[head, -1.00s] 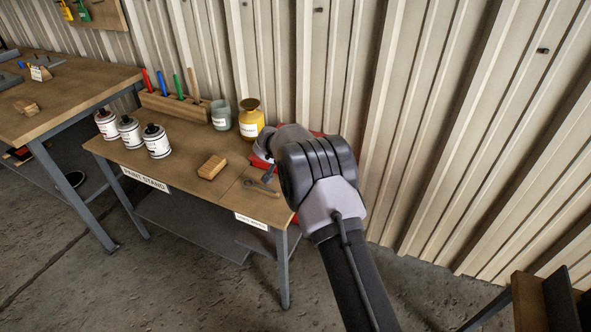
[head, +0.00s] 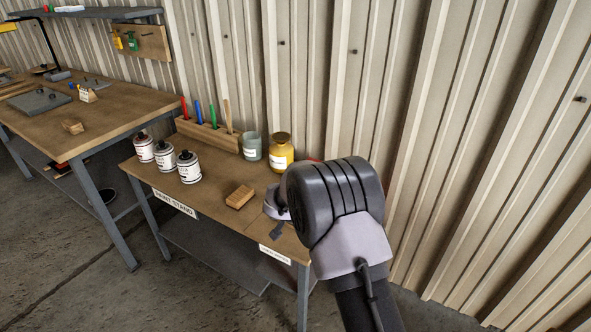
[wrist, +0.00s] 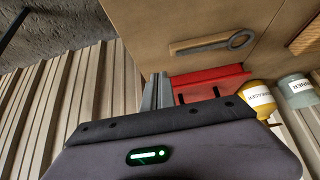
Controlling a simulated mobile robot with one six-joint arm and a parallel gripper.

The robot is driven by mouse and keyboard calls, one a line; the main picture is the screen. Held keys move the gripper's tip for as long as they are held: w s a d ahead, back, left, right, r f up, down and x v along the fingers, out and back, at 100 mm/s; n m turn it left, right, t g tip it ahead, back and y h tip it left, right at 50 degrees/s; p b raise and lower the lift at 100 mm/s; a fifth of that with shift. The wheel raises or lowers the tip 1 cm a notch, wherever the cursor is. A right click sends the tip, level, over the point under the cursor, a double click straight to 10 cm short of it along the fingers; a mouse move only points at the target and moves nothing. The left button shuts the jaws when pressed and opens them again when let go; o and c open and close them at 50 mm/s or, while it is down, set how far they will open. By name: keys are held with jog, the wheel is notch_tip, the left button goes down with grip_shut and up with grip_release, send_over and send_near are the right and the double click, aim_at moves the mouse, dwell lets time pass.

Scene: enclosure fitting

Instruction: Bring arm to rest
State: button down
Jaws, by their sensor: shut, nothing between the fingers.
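My arm (head: 338,205) is bent in front of the right end of the small paint stand (head: 215,222). In the wrist view my gripper (wrist: 158,92) has its grey fingers together, with nothing between them. In the head view the arm's wrist hides most of the gripper and nearly all of the red tray.
A pen rack (head: 208,134) is behind. A corrugated wall (head: 450,130) closes the back. A larger bench (head: 110,110) is left.

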jog(key=s+d+r+g+y, duration=0.1)
jog(key=s+d+r, duration=0.2)
jog(key=s+r, duration=0.6)
jog(key=s+d+r, duration=0.2)
jog(key=s+r, duration=0.6)
jog(key=r, duration=0.4)
jog(key=s+a+r+n+y, duration=0.1)
jog(key=s+a+r+y, duration=0.1)
jog(key=s, duration=0.9)
jog(key=s+a+r+n+t+y, duration=0.1)
jog(key=s+a+y, duration=0.2)
jog(key=s, duration=0.9)
jog(key=shift+s+a+r+n, duration=0.2)
jog(key=shift+s+r+n, duration=0.05)
jog(key=shift+r+n, duration=0.15)
